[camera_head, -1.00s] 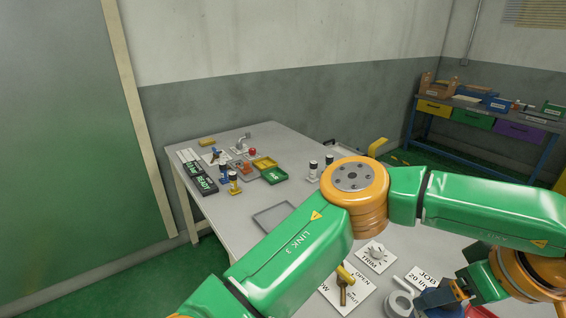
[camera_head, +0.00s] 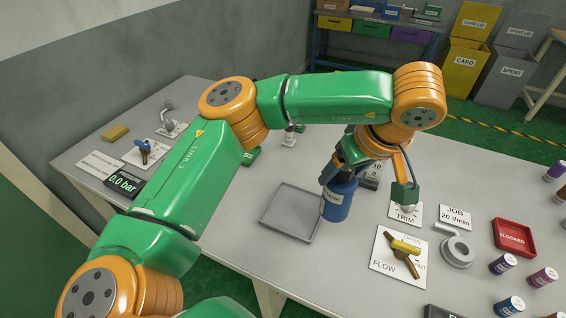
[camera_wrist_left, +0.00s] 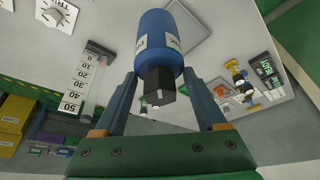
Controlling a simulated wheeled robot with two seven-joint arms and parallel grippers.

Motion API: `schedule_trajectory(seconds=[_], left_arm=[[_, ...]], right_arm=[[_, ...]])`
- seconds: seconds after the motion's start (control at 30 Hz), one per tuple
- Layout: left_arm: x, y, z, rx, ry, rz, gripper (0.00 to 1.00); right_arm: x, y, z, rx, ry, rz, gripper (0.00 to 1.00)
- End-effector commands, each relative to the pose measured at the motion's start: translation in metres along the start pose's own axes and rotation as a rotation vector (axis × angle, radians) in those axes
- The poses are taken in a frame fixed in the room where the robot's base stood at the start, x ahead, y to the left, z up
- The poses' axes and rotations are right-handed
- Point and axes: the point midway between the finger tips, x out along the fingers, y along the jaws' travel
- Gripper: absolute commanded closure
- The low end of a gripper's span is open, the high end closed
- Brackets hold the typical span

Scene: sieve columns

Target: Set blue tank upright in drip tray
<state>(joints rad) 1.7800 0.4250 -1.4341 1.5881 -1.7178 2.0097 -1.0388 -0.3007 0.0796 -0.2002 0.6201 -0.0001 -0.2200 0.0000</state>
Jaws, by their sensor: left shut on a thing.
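The blue tank (camera_head: 338,201) has a white label and stands or hangs roughly upright just right of the drip tray. My left gripper (camera_head: 344,168) is shut on it near its top. In the left wrist view the tank (camera_wrist_left: 160,38), with its dark cap, is between the two fingers of the gripper (camera_wrist_left: 162,95). The drip tray (camera_head: 292,236) is a flat grey square tray with a low rim, empty, on the table. Whether the tank's base touches the table cannot be told. My right gripper is not seen.
Right of the tank are a TRIM knob plate (camera_head: 405,212), a FLOW valve plate (camera_head: 399,254) with a yellow handle, a grey clamp fixture (camera_head: 457,249), a red tray (camera_head: 514,237) and several small bottles. The table in front of the drip tray is clear.

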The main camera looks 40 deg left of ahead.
Motion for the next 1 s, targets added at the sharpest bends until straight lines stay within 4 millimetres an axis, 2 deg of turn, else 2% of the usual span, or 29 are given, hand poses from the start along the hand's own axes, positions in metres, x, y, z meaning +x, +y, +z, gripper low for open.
schedule_trajectory(seconds=[0.2,0.27,0.37,0.53,0.7,1.0], left_arm=[[0.059,-0.030,-0.046,-0.007,-0.004,-0.008,1.00],[0.080,-0.035,-0.048,-0.004,-0.005,-0.008,1.00],[0.099,-0.041,-0.056,-0.003,-0.002,-0.006,1.00],[0.121,-0.047,-0.064,-0.004,0.000,-0.007,1.00],[0.146,-0.046,-0.053,0.001,0.000,-0.004,1.00],[0.152,-0.046,-0.051,-0.001,0.001,-0.001,1.00]], right_arm=[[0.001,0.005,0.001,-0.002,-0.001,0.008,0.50],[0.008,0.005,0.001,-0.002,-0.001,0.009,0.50],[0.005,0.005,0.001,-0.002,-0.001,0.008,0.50],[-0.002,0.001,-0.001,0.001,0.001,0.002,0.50],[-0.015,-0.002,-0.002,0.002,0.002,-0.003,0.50],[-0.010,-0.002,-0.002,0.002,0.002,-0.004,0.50]])
